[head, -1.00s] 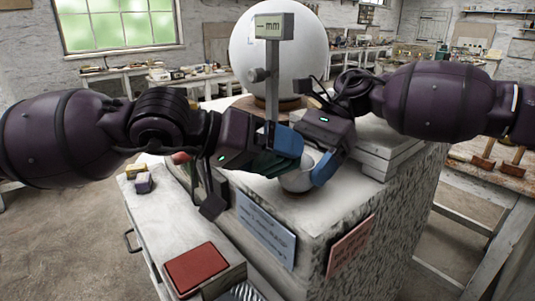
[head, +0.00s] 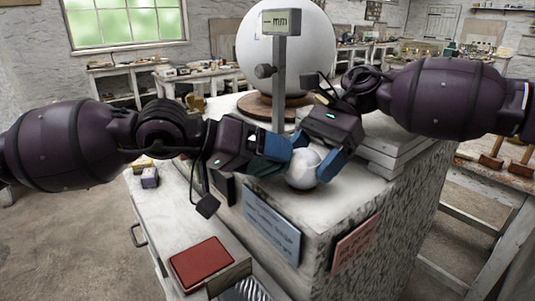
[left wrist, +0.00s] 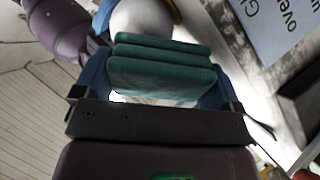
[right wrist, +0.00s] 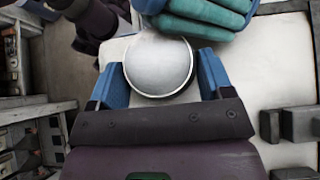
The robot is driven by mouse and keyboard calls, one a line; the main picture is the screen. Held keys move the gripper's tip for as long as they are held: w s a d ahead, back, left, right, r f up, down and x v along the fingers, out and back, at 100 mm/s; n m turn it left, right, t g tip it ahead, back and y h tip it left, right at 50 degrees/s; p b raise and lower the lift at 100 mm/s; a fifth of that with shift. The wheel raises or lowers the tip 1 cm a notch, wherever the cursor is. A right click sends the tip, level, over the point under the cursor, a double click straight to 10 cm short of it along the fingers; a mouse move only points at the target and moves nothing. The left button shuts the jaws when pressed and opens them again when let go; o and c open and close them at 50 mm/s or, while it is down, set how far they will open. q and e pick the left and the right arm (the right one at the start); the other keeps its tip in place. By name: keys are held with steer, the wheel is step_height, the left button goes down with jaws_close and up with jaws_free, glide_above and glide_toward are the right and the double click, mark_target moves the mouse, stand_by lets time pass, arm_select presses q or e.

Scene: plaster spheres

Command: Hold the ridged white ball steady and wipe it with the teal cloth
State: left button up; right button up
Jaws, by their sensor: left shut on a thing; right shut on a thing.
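The ridged white ball (head: 303,170) sits near the front of the stone block's top. My right gripper is shut on it, with blue fingers on either side in the right wrist view (right wrist: 158,70). A raised ridge curves around the ball (right wrist: 190,68). My left gripper (left wrist: 155,85) is shut on the folded teal cloth (left wrist: 160,70), left of the ball in the head view (head: 265,168). The cloth lies at the ball's edge; I cannot tell whether they touch. The ball's underside is hidden.
A gauge post (head: 279,85) stands behind the grippers, before a large white sphere (head: 288,45) on a wooden base. A red-topped box (head: 201,263) lies on the lower left cabinet. Pale slabs (head: 385,155) are at the right.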

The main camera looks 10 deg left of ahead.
mark_target(298, 156)
arm_select(q)
steer(key=shift+s+d+r, duration=1.25)
steer(key=shift+r, duration=0.15)
steer(key=shift+w, duration=0.1)
steer(key=shift+w+a+f, duration=0.6)
steer(key=shift+a+f, duration=0.05)
steer(key=shift+f, duration=0.1)
steer(key=shift+a, duration=0.1)
steer(key=shift+w+a+f, duration=0.5)
steer(key=shift+w+f, duration=0.05)
steer(key=shift+f, duration=0.15)
